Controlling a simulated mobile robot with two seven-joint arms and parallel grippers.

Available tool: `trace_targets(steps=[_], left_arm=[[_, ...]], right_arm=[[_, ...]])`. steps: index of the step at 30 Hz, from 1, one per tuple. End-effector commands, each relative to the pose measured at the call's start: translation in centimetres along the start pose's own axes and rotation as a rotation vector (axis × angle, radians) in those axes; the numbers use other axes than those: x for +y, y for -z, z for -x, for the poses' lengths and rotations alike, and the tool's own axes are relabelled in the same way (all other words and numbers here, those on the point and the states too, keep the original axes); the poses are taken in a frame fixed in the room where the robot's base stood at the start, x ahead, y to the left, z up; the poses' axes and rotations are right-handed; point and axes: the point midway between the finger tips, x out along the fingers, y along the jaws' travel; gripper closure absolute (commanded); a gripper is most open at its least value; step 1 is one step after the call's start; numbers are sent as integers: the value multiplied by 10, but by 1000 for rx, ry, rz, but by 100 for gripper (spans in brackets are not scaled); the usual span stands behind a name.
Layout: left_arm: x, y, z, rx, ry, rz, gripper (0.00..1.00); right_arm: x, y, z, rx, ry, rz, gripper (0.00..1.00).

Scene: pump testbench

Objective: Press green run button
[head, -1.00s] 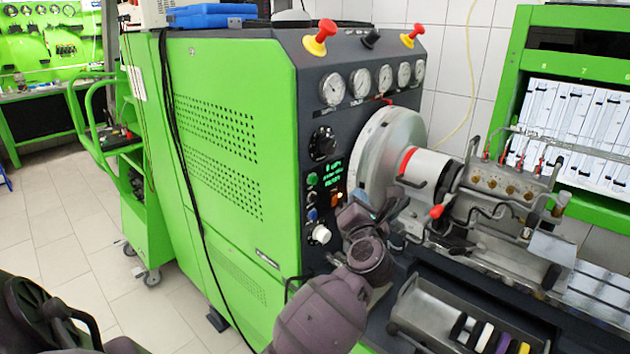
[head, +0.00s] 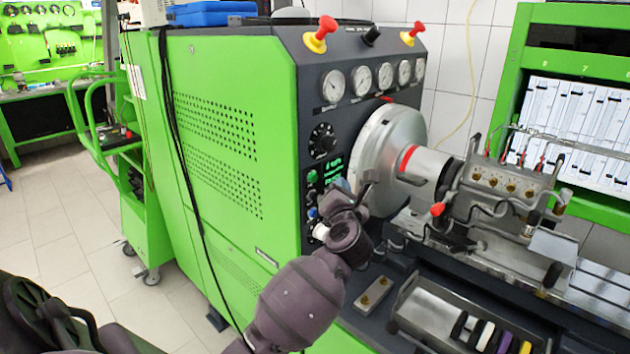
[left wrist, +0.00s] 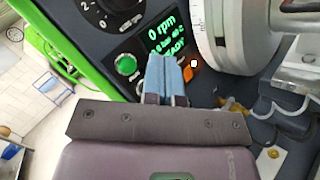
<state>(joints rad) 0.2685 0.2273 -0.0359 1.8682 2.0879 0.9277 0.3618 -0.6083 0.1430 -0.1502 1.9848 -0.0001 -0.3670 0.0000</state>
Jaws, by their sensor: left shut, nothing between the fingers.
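The green run button (head: 312,177) is on the dark control panel of the test bench in the head view. In the left wrist view the green button (left wrist: 127,65) is clear, just left of the fingers. My left gripper (head: 342,184) is in front of the panel, right of the button. Its blue fingers (left wrist: 167,64) are shut together with nothing between them, and point at the panel below the display (left wrist: 165,38), which reads 0 rpm and READY. I see no contact with the button. My right gripper is not in view.
A dark rotary knob (head: 322,140) is above the button, and blue and white knobs are below it. The grey flywheel (head: 385,150) stands close on the right. Red-and-yellow stop buttons are on top.

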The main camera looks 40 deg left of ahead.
Motion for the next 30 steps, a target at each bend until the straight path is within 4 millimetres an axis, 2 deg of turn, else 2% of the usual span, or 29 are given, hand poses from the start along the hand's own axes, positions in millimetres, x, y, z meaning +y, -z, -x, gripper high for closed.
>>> trace_targets(steps=[11,30], left_arm=[[17,16,-23,-1,1,0,100],[19,19,-26,0,1,0,100]], right_arm=[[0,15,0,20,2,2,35],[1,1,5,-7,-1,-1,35]])
